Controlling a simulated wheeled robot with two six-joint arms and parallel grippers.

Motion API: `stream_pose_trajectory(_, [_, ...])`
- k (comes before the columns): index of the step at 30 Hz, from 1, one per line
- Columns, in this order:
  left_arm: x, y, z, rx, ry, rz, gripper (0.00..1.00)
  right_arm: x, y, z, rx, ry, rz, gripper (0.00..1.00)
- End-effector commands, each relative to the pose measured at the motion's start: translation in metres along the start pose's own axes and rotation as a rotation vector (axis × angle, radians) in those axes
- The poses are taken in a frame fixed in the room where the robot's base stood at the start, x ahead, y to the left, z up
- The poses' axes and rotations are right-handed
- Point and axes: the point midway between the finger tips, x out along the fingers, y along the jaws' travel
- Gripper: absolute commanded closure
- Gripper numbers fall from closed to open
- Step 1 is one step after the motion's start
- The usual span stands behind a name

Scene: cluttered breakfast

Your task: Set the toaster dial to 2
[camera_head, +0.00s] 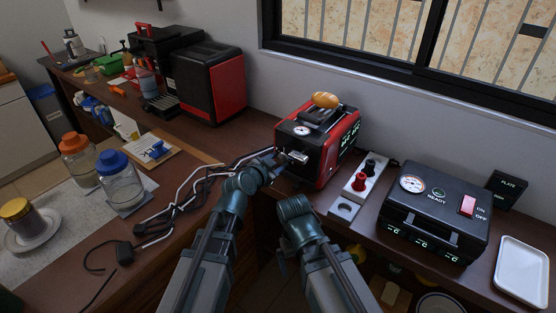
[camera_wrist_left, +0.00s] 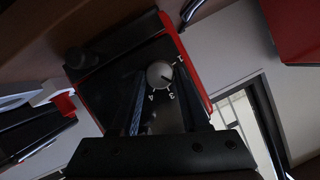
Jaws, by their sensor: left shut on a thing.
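The red and black toaster (camera_head: 350,130) stands on the counter near the wall, with its front toward my left arm. My left gripper (camera_head: 284,162) is at the toaster's front. In the left wrist view the pale round dial (camera_wrist_left: 159,75) sits between the two fingers of my left gripper (camera_wrist_left: 161,88), which is shut on it. The numerals 1, 3 and 4 show around the dial; the 2 is not readable. A dark mark on the dial faces the side between 1 and 3.
Golden bread (camera_head: 325,100) rests on top of the toaster. A white panel with red and black knobs (camera_head: 360,182) and a black appliance with a gauge (camera_head: 436,213) stand to its right. A red and black machine (camera_head: 210,83) and dark bent rods (camera_head: 190,188) are to its left.

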Motion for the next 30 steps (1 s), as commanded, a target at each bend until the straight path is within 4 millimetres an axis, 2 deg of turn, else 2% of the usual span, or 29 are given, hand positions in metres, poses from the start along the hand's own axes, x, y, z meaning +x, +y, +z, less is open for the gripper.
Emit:
stream_pose_trajectory(13, [-0.0002,-0.0018,0.0008,-0.228,-0.003,0.098,1.00,-0.0066,0.0006,0.0004,0.000,0.000,0.000,0.00])
stream_pose_trajectory(30, [-0.0006,-0.0017,0.0011,-0.273,-0.004,0.118,1.00,-0.0072,0.0007,0.0004,0.000,0.000,0.000,0.00])
